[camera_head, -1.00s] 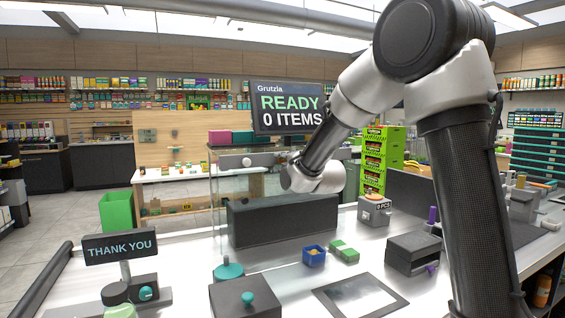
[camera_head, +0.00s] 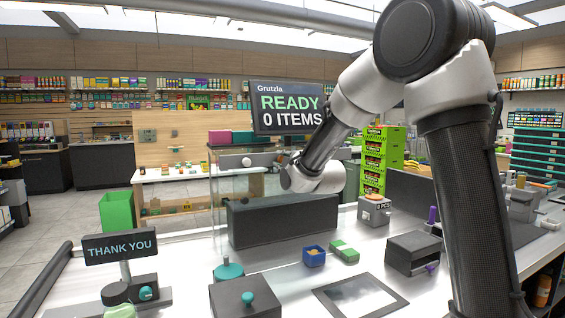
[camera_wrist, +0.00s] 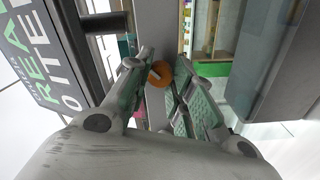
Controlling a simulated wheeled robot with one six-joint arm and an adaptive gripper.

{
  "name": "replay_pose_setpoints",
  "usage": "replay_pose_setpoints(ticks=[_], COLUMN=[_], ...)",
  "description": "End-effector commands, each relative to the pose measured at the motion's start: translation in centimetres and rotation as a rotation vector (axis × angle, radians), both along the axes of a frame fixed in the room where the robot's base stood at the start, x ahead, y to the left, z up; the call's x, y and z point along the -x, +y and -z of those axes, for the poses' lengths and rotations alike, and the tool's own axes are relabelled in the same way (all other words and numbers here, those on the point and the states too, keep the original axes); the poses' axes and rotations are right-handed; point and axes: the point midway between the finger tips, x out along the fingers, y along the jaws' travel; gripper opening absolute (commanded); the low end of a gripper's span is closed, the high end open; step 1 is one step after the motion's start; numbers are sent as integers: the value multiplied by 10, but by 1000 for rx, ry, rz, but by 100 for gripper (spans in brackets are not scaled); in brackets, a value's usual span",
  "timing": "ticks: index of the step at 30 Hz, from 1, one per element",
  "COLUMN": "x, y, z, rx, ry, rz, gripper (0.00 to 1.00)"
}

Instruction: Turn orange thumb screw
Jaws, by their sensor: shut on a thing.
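The orange thumb screw (camera_wrist: 160,75) shows in the wrist view, set against a grey upright bar (camera_wrist: 156,25). My gripper (camera_wrist: 163,64) has its two green-padded fingers on either side of the screw and is shut on it. A slim grey piece of the screw shows at its middle. In the head view, my wrist reaches in beside the display post under the "READY 0 ITEMS" display (camera_head: 290,108). The screw and fingertips cannot be made out there.
The display is close beside my gripper, at the left in the wrist view (camera_wrist: 38,60). A long black box (camera_head: 283,222) stands below my wrist. A clear panel (camera_head: 213,205) stands to its left. A grey "0 PCS" device (camera_head: 374,213) and a blue cup (camera_head: 314,258) stand on the counter.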

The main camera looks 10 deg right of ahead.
Motion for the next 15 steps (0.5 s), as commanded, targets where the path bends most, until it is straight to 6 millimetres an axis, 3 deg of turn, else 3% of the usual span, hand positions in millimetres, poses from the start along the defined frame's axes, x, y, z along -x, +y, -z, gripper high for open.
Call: replay_pose_setpoints(ticks=[7, 15], x=[0, 0], y=[0, 0], z=[1, 2], rx=[-250, -275], ry=[53, 58], rz=[1, 1], gripper=[6, 6])
